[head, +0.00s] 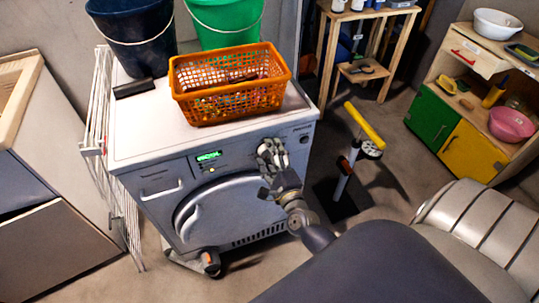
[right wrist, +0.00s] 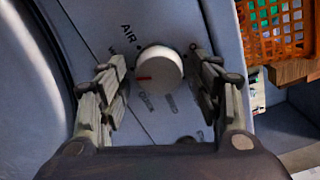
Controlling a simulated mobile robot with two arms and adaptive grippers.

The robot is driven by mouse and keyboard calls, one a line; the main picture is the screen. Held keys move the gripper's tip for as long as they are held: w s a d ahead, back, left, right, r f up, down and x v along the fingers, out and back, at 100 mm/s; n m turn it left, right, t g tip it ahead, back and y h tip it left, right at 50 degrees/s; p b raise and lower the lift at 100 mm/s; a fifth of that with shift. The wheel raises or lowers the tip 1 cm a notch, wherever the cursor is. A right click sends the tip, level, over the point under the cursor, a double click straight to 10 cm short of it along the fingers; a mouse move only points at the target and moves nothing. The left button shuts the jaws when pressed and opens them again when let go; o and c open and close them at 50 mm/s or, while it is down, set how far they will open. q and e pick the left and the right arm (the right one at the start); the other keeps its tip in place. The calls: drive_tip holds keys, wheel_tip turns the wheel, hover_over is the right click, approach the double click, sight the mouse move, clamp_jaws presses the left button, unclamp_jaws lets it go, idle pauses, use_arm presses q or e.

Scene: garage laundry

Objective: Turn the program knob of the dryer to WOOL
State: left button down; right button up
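The dryer (head: 152,130) is a white-topped, grey-fronted machine with a round door and a lit green display (head: 209,156). Its program knob (right wrist: 160,66) is a round white dial with a red mark on its left side in the right wrist view. The label AIR (right wrist: 130,33) reads at the knob's upper left; other labels are partly hidden or too blurred to read. My right gripper (head: 272,156) is at the panel's right part and hides the knob in the head view. Its open fingers (right wrist: 160,76) stand either side of the knob, with visible gaps. My left gripper is not in view.
An orange basket (head: 228,99), a dark blue bucket (head: 134,42) and a green bucket (head: 224,22) stand on the dryer. A white drying rack (head: 98,140) leans at its left. A yellow-handled tool (head: 364,124) stands to the right, before shelves (head: 456,87).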

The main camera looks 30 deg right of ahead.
drive_tip(key=v, duration=1.2)
drive_tip(key=shift+f, duration=0.1)
idle(0.4)
drive_tip(key=s+a+f+n+g+y, duration=0.25)
drive_tip(key=f+n, duration=0.25)
drive_tip(key=f, duration=0.4)
drive_tip(key=s+a+f+n+g+y, duration=0.1)
drive_tip(key=s+a+f+n+g, duration=0.2)
drive_tip(key=f, duration=0.5)
drive_tip(key=s+a+f+n+g+y, duration=0.1)
drive_tip(key=s+f+n, duration=0.1)
drive_tip(key=f+n, duration=0.55)
drive_tip(key=s+f+n+g, duration=0.5)
drive_tip(key=s+f, duration=0.4)
drive_tip(key=s, duration=0.3)
drive_tip(key=s+f+n+g+p, duration=0.1)
drive_tip(key=s+f+n+g, duration=0.4)
drive_tip(key=s, duration=0.8)
wheel_tip(320, 180, down, 4)
drive_tip(key=shift+f+n+p, duration=0.2)
drive_tip(key=shift+n+p, duration=0.1)
drive_tip(key=shift+n, duration=0.65)
